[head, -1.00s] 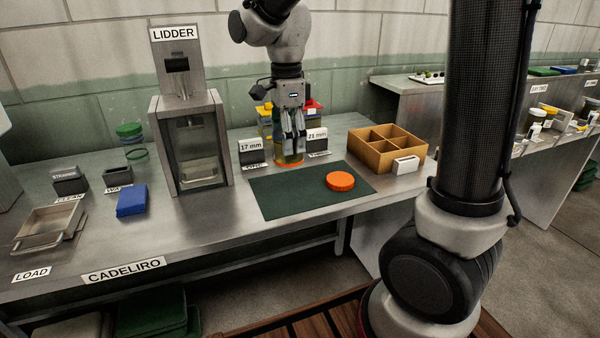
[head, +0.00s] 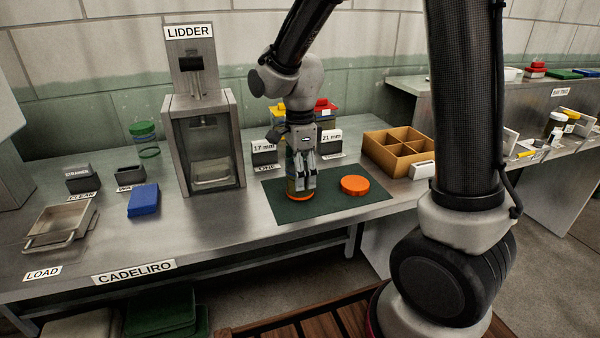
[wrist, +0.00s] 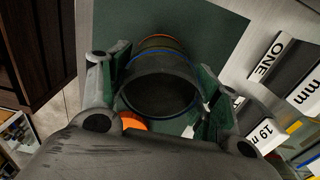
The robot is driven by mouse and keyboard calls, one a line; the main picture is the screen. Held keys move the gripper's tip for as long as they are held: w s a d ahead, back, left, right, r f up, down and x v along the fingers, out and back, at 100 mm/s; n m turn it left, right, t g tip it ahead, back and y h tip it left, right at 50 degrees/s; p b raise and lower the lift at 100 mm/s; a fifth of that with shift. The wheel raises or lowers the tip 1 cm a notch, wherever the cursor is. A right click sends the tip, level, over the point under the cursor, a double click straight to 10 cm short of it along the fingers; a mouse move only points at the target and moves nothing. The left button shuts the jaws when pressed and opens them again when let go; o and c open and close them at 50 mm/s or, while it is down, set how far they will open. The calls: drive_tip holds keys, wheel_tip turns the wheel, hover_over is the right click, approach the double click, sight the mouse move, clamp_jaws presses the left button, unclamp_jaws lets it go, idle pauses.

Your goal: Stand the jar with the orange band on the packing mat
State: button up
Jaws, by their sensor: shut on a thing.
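The jar with the orange band (head: 299,198) is upright in my gripper (head: 302,178), over the left part of the dark green packing mat (head: 335,210). My fingers close around its sides. I cannot tell whether its base touches the mat. In the wrist view the jar (wrist: 160,92) shows its open, dark mouth between both fingers of my gripper (wrist: 162,85), with orange and blue bands farther down. The mat (wrist: 210,30) lies below it. An orange disc (head: 354,185) lies on the mat to the right of the jar.
The lidder (head: 205,120) stands left of the mat. Label stands reading 17 mm (head: 264,153) and 21 mm (head: 330,142) are behind it. A divided cardboard box (head: 398,155) is at the right. The mat's front right part is clear.

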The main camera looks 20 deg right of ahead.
drive_tip(key=o, duration=1.3)
drive_tip(key=shift+f, duration=0.1)
drive_tip(key=shift+c, duration=0.2)
wheel_tip(320, 180, up, 11)
drive_tip(key=s+d+r+n+t, duration=0.2)
drive_tip(key=s+d+n, duration=0.5)
drive_tip(key=s+n, duration=0.2)
drive_tip(key=s+d+r+n+t, duration=0.2)
drive_tip(key=s+d+n, duration=0.5)
drive_tip(key=s+n, duration=0.2)
drive_tip(key=shift+s+d+r, duration=0.2)
drive_tip(key=shift+s+d, duration=0.15)
drive_tip(key=shift+s, duration=0.25)
